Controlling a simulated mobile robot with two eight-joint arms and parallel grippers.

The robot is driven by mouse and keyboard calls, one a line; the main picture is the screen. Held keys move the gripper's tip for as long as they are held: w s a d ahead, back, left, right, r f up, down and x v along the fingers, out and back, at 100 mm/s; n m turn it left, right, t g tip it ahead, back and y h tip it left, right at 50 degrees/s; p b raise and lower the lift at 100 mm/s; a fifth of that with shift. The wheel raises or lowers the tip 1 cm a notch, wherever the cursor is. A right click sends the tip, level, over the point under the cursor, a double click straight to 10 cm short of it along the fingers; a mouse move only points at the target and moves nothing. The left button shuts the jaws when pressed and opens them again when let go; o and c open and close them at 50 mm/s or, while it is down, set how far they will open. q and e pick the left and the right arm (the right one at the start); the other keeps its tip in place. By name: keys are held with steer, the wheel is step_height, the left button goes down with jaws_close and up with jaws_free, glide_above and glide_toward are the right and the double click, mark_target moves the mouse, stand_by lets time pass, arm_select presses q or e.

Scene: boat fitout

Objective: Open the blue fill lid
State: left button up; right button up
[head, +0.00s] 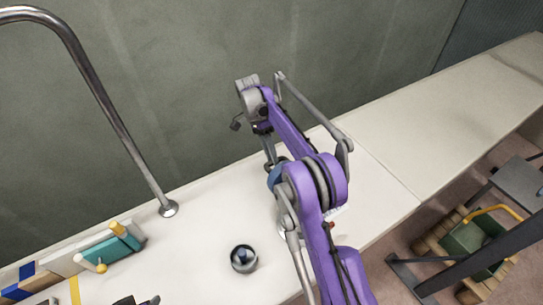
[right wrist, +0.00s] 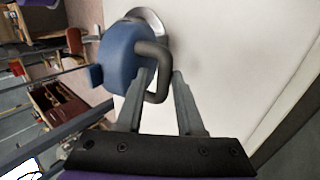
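The blue fill lid (right wrist: 122,52) is a round blue cap with a dark grey loop handle (right wrist: 154,54), seen at upper left in the right wrist view. A silvery round rim (right wrist: 150,22) shows beside it on the white surface. In the head view a piece of the blue lid (head: 274,177) shows beside my purple arm, which hides the rest. My right gripper (right wrist: 163,76) is at the handle, with a bar of the loop between its fingers and a gap between them; firm contact is not clear. It shows from behind in the head view (head: 269,158). A dark tip (head: 137,300) at the bottom edge appears to be my left gripper.
A round dark fitting with a metal rim (head: 243,258) sits on the white counter (head: 200,235). A steel rail (head: 110,110) rises at left. Teal, white and blue blocks with yellow knobs (head: 112,248) stand at lower left. A grey wall is behind; a crate (head: 470,238) stands below right.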

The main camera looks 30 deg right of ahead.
steer(key=shift+o, duration=0.8)
step_height(320, 180, up, 10)
steer(key=shift+p, duration=0.45)
